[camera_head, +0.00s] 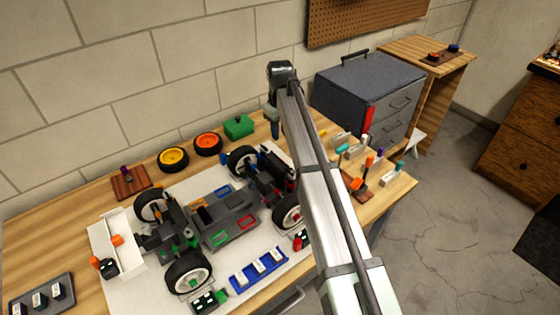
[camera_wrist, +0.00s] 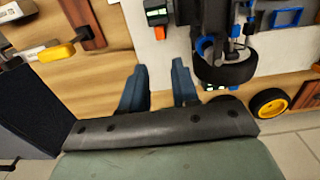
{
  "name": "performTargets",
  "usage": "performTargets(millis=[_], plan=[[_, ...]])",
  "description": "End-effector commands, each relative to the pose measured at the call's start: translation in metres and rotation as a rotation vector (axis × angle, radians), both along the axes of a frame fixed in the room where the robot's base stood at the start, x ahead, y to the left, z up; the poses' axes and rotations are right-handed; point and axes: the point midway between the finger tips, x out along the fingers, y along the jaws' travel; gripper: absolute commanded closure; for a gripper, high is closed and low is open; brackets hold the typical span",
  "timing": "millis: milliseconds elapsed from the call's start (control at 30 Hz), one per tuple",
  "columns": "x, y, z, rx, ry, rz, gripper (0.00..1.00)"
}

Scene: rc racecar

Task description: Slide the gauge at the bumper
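The white bumper (camera_head: 127,240) stands at the left end of the car in the head view, with an orange piece on it. A small dark gauge with a green display (camera_head: 108,269) and an orange end sits at the bumper's near left side. My gripper (camera_head: 274,122) hangs at the far right of the car, well away from that gauge. In the wrist view my gripper (camera_wrist: 158,86) is open, with nothing between its blue fingers. A similar gauge with an orange part (camera_wrist: 157,18) shows at the top there; I cannot tell whether it stands at a bumper.
The car (camera_head: 225,220) sits on a white mat. Another display gauge (camera_head: 205,300) and a blue tray (camera_head: 258,270) lie at the front. Yellow (camera_head: 173,158) and orange (camera_head: 207,144) wheels and a green box (camera_head: 239,125) line the back. A grey toolbox (camera_head: 368,95) stands right.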

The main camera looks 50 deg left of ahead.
Motion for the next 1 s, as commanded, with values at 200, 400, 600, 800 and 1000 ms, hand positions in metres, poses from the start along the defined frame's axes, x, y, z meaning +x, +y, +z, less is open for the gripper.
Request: performTargets(millis=[200,400,600,800,1000], plan=[[-0.002,-0.001,-0.02,-0.005,0.008,0.004,0.7],[-0.001,-0.001,-0.054,-0.005,0.007,0.003,0.7],[-0.001,-0.001,-0.089,-0.004,0.006,0.003,0.7],[-0.001,0.0,-0.118,-0.003,0.005,0.003,0.7],[-0.001,0.0,-0.133,-0.002,0.005,0.003,0.7]])
